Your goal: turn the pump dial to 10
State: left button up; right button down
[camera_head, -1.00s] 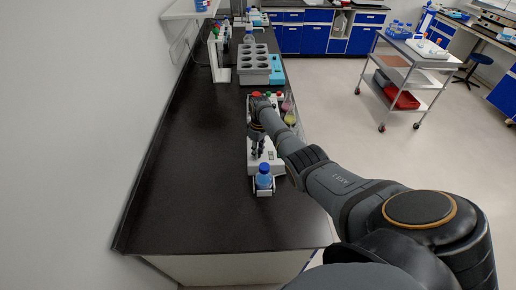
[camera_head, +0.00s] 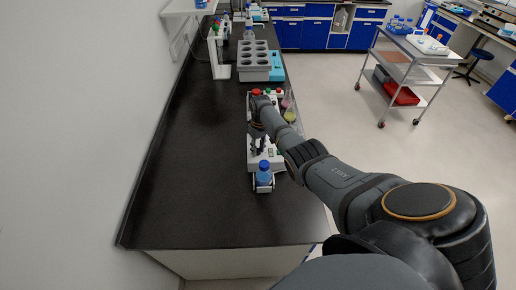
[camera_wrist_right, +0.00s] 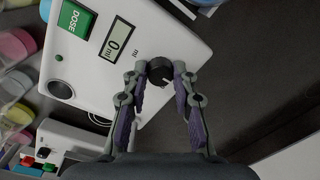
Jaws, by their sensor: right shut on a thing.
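The pump is a white device (camera_head: 281,158) on the black bench in the head view. In the right wrist view its white panel (camera_wrist_right: 152,30) carries a green DOSE button (camera_wrist_right: 75,17) and a small display (camera_wrist_right: 118,38) reading 0 ml. The pump dial (camera_wrist_right: 158,66) is a small round black knob on the panel. My right gripper (camera_wrist_right: 161,76) has a fingertip on each side of the dial and is shut on it. In the head view the dial is too small to make out. My left gripper is not in view.
A bottle with a blue cap (camera_head: 264,166) stands at the near end of the pump. Flasks with coloured liquid (camera_head: 290,115) stand to its right. A grey rack with round holes (camera_head: 254,62) is farther back. The bench left of the pump is clear.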

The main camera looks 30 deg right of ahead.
aim_at(259, 150)
jog(key=c, duration=1.1)
grip_release()
jog(key=shift+o, duration=0.2)
jog(key=shift+r, duration=0.1)
notch_tip(259, 150, up, 12)
jog(key=shift+d, duration=0.3)
